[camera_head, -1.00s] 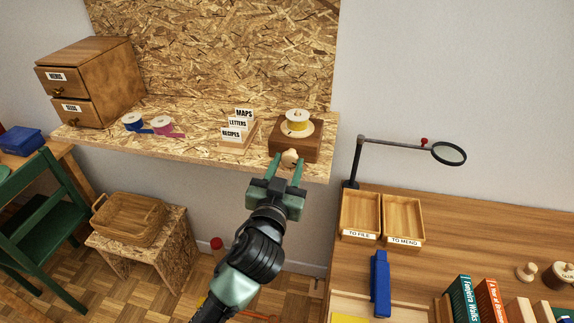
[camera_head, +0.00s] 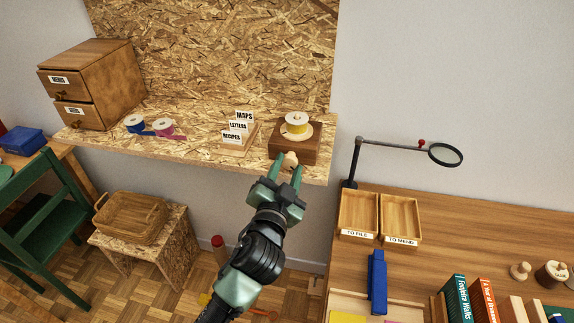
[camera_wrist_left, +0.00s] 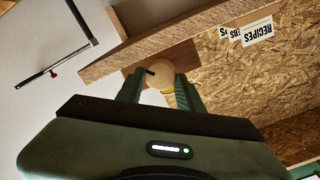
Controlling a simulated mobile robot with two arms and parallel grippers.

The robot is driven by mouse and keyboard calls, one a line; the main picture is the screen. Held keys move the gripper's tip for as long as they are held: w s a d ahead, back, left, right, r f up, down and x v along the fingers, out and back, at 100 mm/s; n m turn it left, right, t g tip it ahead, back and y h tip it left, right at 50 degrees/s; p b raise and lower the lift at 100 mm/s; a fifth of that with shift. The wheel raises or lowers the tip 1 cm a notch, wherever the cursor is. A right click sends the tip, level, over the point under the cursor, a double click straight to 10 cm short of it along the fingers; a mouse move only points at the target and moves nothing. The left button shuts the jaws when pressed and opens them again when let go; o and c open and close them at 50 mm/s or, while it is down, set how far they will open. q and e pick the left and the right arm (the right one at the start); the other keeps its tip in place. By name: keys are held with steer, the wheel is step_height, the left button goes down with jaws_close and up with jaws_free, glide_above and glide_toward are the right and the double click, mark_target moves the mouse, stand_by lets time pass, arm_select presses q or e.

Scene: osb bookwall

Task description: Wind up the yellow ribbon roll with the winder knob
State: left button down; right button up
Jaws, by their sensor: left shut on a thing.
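The yellow ribbon roll (camera_head: 297,121) sits on a pale disc on top of a dark wooden winder box (camera_head: 308,150), on the OSB shelf near its right end. The pale round winder knob (camera_head: 290,159) is at the front of the box. My left gripper (camera_head: 287,163) reaches up to it from below and is shut on the knob, one finger on each side. In the left wrist view the knob (camera_wrist_left: 155,73) shows between the two fingers, with a short dark mark on it. My right gripper is not in view.
Card dividers (camera_head: 238,132) stand left of the winder on the shelf (camera_head: 195,155). Blue and pink ribbon rolls (camera_head: 162,125) and a drawer cabinet (camera_head: 95,85) are further left. A magnifier arm (camera_head: 395,146) and two trays (camera_head: 400,218) are on the right desk.

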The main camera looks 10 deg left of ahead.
arm_select(q)
steer(key=shift+m, duration=0.6)
steer(key=c, duration=0.9)
jaws_free()
steer(key=shift+f, duration=0.1)
steer(key=shift+f, duration=0.1)
